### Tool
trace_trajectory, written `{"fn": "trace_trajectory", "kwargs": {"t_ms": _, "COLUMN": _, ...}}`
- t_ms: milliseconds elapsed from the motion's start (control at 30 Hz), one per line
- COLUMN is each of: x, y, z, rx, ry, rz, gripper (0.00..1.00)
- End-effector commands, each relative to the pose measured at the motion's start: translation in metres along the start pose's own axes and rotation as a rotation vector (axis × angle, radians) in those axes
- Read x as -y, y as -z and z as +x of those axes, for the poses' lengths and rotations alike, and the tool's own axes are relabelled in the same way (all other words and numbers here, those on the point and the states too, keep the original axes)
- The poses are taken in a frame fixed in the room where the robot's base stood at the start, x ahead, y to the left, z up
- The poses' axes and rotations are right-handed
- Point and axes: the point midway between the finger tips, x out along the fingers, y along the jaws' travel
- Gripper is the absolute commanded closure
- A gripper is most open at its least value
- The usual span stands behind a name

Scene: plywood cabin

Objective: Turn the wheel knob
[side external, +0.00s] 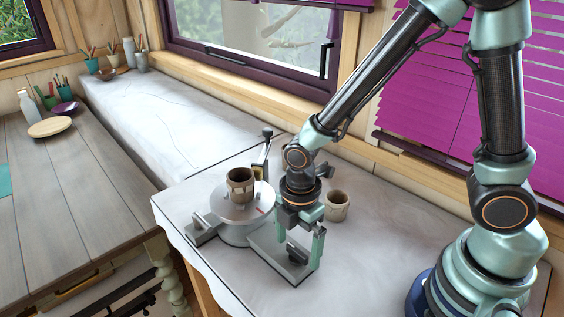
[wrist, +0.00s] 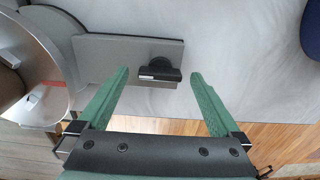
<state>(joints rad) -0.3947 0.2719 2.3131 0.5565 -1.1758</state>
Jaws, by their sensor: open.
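A banding wheel with a round grey plate (side external: 240,206) stands on the white-covered table. A flat grey base arm (side external: 268,252) reaches from it to the right and carries a black knob (side external: 296,252). The knob also shows in the wrist view (wrist: 159,72), on the grey base arm (wrist: 115,60). My gripper (side external: 300,252) points down over this end of the base arm, its green fingers spread apart. In the wrist view my gripper (wrist: 160,76) is open, with a fingertip on either side of the knob and a gap to each. Finger contact is not visible.
A brown cup (side external: 240,186) stands on the wheel plate, with a small red mark beside it. Another light brown cup (side external: 337,206) stands behind my gripper to the right. The table is clear toward the front right.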

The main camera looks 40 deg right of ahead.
Motion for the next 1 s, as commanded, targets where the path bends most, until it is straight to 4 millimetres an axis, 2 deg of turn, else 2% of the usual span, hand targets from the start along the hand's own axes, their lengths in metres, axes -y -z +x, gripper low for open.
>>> {"fn": "trace_trajectory", "kwargs": {"t_ms": 400, "x": 0.0, "y": 0.0, "z": 0.0068, "rx": 0.0, "ry": 0.0, "rz": 0.0, "gripper": 0.0}}
{"fn": "trace_trajectory", "kwargs": {"t_ms": 467, "x": 0.0, "y": 0.0, "z": 0.0067, "rx": 0.0, "ry": 0.0, "rz": 0.0, "gripper": 0.19}}
{"fn": "trace_trajectory", "kwargs": {"t_ms": 500, "x": 0.0, "y": 0.0, "z": 0.0067, "rx": 0.0, "ry": 0.0, "rz": 0.0, "gripper": 0.34}}
{"fn": "trace_trajectory", "kwargs": {"t_ms": 633, "x": 0.0, "y": 0.0, "z": 0.0066, "rx": 0.0, "ry": 0.0, "rz": 0.0, "gripper": 0.84}}
{"fn": "trace_trajectory", "kwargs": {"t_ms": 1000, "x": 0.0, "y": 0.0, "z": 0.0064, "rx": 0.0, "ry": 0.0, "rz": 0.06, "gripper": 0.86}}
